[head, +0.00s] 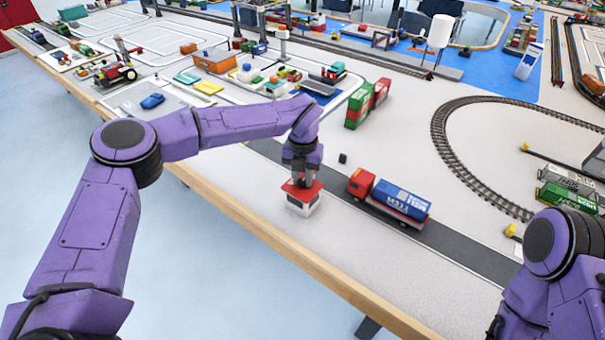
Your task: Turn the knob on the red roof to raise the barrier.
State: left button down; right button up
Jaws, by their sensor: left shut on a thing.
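A small white booth with a red roof (291,190) stands by the near edge of the table, beside the grey road. My left gripper (301,178) points down onto the roof from above and is shut on the knob, which the fingers hide. I cannot make out the barrier clearly; a small black block (342,158) stands across the road from the booth. My right arm shows at the lower right, but its gripper is out of the picture.
A red truck with a blue container (400,199) stands on the road (465,252) right of the booth. Red and green containers (358,108) are stacked behind. A curved track (440,135) lies at right. The wooden table edge (330,272) runs close in front of the booth.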

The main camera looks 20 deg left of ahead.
aim_at(303, 180)
pick_arm(q)
jog(key=c, duration=0.9)
grip_release()
notch_tip(303, 180, up, 11)
jog(key=shift+f+b, duration=0.2)
jog(key=shift+b, duration=0.7)
